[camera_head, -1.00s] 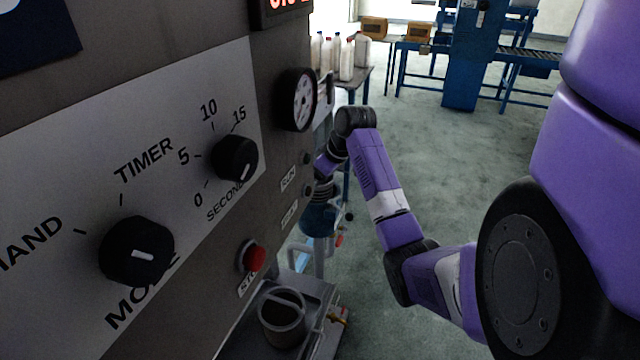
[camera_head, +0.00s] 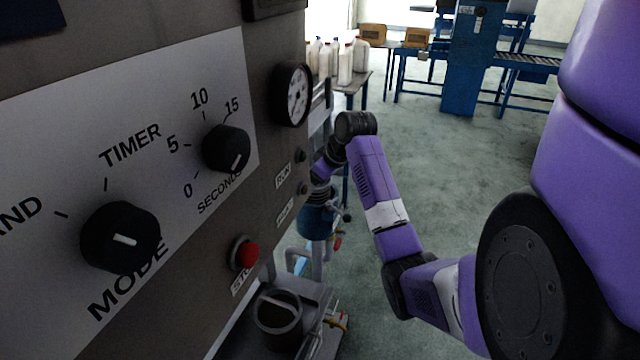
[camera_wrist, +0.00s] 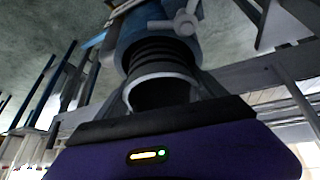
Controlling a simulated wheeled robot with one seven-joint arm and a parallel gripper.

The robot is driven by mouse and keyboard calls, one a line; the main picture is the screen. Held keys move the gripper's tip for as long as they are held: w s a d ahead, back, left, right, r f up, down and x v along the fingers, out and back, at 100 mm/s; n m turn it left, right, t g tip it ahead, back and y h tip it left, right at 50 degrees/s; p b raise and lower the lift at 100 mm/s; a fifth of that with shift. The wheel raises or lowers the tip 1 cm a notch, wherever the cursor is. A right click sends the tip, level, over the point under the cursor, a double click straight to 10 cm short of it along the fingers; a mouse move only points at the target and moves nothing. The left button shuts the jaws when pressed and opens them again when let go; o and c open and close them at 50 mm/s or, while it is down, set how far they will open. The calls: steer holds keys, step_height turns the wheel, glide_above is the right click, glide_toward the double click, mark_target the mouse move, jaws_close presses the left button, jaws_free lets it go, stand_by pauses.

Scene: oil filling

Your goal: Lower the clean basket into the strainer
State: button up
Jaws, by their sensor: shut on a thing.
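The strainer (camera_head: 318,223) is a blue cylinder beyond the lower right edge of the control panel. In the wrist view its blue body (camera_wrist: 135,28) carries a pale clamp knob. My gripper (camera_head: 320,192) is at the end of the purple arm, just above the strainer and partly hidden by the panel. In the wrist view a pale rim around a dark opening, which looks like the clean basket (camera_wrist: 165,76), lies close before my gripper and in line with the strainer. My gripper is shut on it. Black ribs show between rim and blue body. I cannot tell how deep the basket sits.
The control panel (camera_head: 60,180) with knobs and a red button (camera_head: 245,252) fills the left. A dark cup with a bar across it (camera_head: 278,318) stands on a metal tray below. Bottles on a bench (camera_head: 345,62) and a blue conveyor stand (camera_head: 465,60) are behind. The floor right of the arm is clear.

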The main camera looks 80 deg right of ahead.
steer(key=shift+g+y, duration=0.5)
steer(key=f, duration=0.5)
steer(key=a+f, duration=0.1)
steer(key=f, duration=0.2)
steer(key=shift+s, duration=0.4)
steer(key=o, duration=1.7)
steer(key=shift+d, duration=0.35)
steer(key=shift+r, duration=0.5)
steer(key=shift+t+h, duration=0.5)
steer(key=shift+h, duration=0.1)
steer(key=s+r, duration=0.1)
steer(key=r, duration=0.3)
steer(key=s+r, duration=0.1)
steer(key=r, duration=0.4)
steer(key=s+r+b, duration=0.1)
steer(key=r, duration=0.3)
steer(key=shift+a+r, duration=0.3)
steer(key=shift+r, duration=0.1)
